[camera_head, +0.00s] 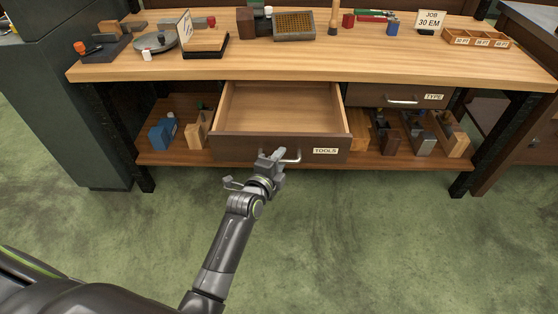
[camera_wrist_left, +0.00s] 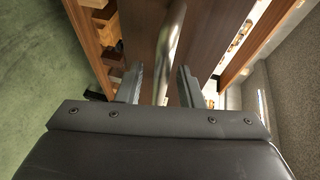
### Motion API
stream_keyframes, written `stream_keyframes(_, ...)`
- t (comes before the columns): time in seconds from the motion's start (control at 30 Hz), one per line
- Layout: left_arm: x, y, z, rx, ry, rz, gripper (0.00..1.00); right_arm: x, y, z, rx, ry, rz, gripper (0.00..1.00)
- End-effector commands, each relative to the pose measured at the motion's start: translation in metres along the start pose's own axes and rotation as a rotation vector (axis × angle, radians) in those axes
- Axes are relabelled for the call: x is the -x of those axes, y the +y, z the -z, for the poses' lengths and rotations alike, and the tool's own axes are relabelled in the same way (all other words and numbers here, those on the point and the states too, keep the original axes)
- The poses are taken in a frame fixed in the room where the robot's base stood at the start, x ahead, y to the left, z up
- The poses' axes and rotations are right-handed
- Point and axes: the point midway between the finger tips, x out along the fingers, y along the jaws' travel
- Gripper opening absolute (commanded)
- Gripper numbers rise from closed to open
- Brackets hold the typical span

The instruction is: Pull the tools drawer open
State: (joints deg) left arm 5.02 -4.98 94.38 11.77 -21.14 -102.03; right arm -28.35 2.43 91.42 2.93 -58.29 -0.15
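The tools drawer (camera_head: 240,148) hangs under the left half of the bench, labelled TOOLS. It is pulled well out, and its bare wooden inside looks empty. Its metal bar handle (camera_head: 296,157) is partly hidden by my left gripper (camera_head: 273,157), which is at the drawer front. In the left wrist view, the handle (camera_wrist_left: 174,40) runs between the two fingers of my left gripper (camera_wrist_left: 161,82). The fingers stand apart, with visible gaps beside the bar. My right gripper is not in view.
A closed drawer labelled TYPE (camera_head: 375,96) sits to the right. The wooden bench top (camera_head: 300,66) carries trays, blocks and a job card. A lower shelf (camera_head: 175,157) holds several tools. A dark cabinet (camera_head: 60,110) stands left. The green floor in front is clear.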

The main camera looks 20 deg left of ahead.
Motion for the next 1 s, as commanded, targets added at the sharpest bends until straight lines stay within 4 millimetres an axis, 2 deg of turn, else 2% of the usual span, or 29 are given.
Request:
stream_keyframes(0.2,0.002,0.0,0.0,0.0,0.0,0.001,0.34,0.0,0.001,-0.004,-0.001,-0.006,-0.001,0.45)
stream_keyframes(0.37,0.016,0.001,0.0,0.001,-0.001,0.0,0.34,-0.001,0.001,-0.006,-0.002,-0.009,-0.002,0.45)
stream_keyframes(0.77,0.097,0.002,0.0,0.003,-0.003,-0.001,0.34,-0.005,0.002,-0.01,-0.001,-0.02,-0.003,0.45)
stream_keyframes(1.0,0.143,0.002,0.0,0.002,-0.002,-0.001,0.34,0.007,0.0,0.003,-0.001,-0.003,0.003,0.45)
